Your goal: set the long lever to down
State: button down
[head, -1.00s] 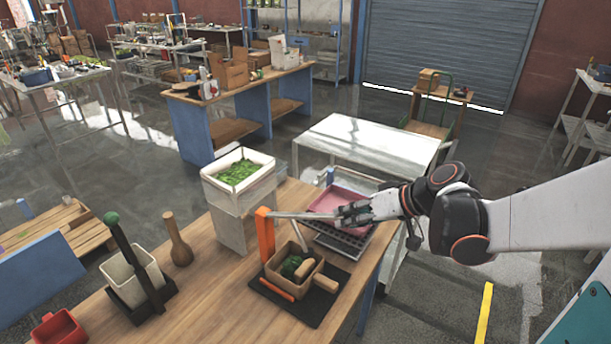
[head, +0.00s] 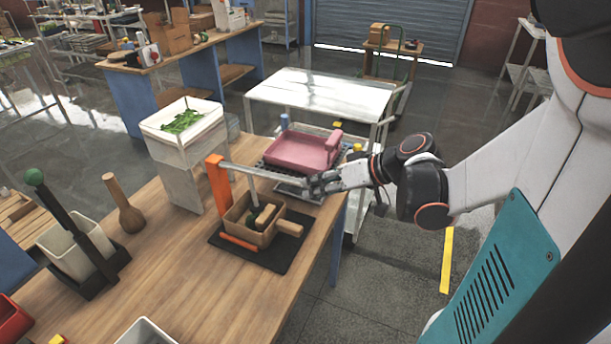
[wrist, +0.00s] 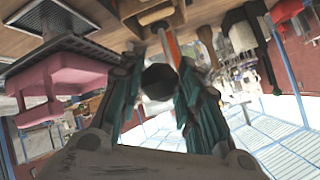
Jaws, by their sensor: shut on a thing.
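The long lever (head: 262,173) is a thin grey bar running from the top of an upright orange post (head: 217,183) toward the right, above a wooden box (head: 235,215). In the head view it slopes slightly down to the right. My gripper (head: 314,184) is shut at its free right end. In the wrist view my gripper (wrist: 160,80) has its fingers on both sides of the lever's dark round end (wrist: 158,83), with the orange post behind. The box holds dark green stuff and a wooden block, and stands on a black base (head: 262,255).
A pink tray (head: 301,150) on a dark grate stands just behind my gripper. A white bin of greens (head: 182,118) is behind the post. The front of the wooden table (head: 190,285) is partly clear.

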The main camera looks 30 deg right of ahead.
jog(key=c, duration=1.2)
grip_release()
jog(key=shift+o, duration=0.2)
jog(key=shift+s+d+r, duration=0.1)
jog(key=shift+s+r, duration=0.05)
jog(key=s+d, duration=0.7)
jog(key=s, duration=0.3)
jog(key=shift+s+r, duration=0.15)
jog(key=shift+d, duration=0.1)
